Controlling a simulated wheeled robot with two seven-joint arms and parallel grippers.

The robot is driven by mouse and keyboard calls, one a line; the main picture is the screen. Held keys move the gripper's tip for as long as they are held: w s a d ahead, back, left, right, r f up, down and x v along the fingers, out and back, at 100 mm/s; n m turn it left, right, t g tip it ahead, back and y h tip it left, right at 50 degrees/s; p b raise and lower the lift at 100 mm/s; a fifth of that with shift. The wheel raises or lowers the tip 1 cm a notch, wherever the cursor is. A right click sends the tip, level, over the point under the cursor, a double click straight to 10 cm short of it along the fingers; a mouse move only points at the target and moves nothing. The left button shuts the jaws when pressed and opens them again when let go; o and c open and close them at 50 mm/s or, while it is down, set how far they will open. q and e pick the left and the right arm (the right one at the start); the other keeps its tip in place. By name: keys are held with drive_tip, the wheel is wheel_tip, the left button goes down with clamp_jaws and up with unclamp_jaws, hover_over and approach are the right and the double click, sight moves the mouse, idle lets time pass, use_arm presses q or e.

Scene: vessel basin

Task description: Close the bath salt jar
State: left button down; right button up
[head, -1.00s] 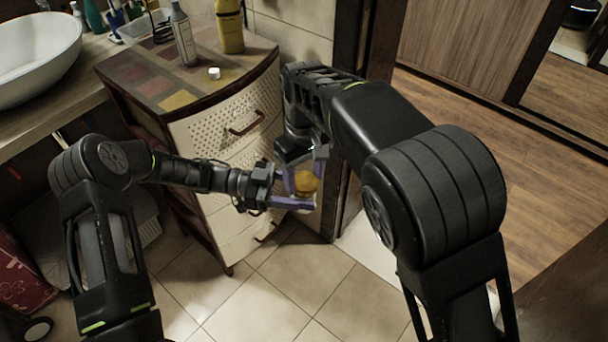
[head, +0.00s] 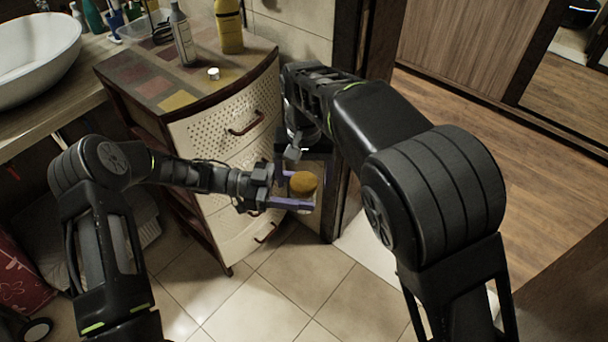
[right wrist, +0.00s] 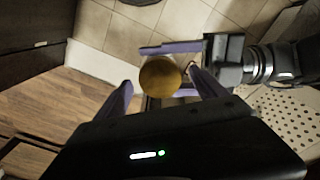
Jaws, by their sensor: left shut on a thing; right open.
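My left gripper (head: 288,188) is shut on the bath salt jar, in front of the cabinet. A round tan-brown lid (head: 303,184) shows at the jar's top; the jar body below is mostly hidden. The lid also shows in the right wrist view (right wrist: 160,78), with the left gripper's purple fingers around the jar beneath it. My right gripper (right wrist: 159,77) is open above the jar, its fingers apart on either side of the lid in that view. I cannot tell how fully the lid is seated.
The cabinet (head: 222,130) stands behind my grippers. A small white object (head: 213,74), a grey bottle (head: 181,35) and a yellow bottle (head: 229,27) are on it. A white basin (head: 35,55) is at the left. The tiled floor (head: 300,275) below is clear.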

wheel_tip(320, 180, up, 8)
drive_tip(key=shift+f, duration=0.25)
drive_tip(key=shift+f, duration=0.1)
idle(0.5)
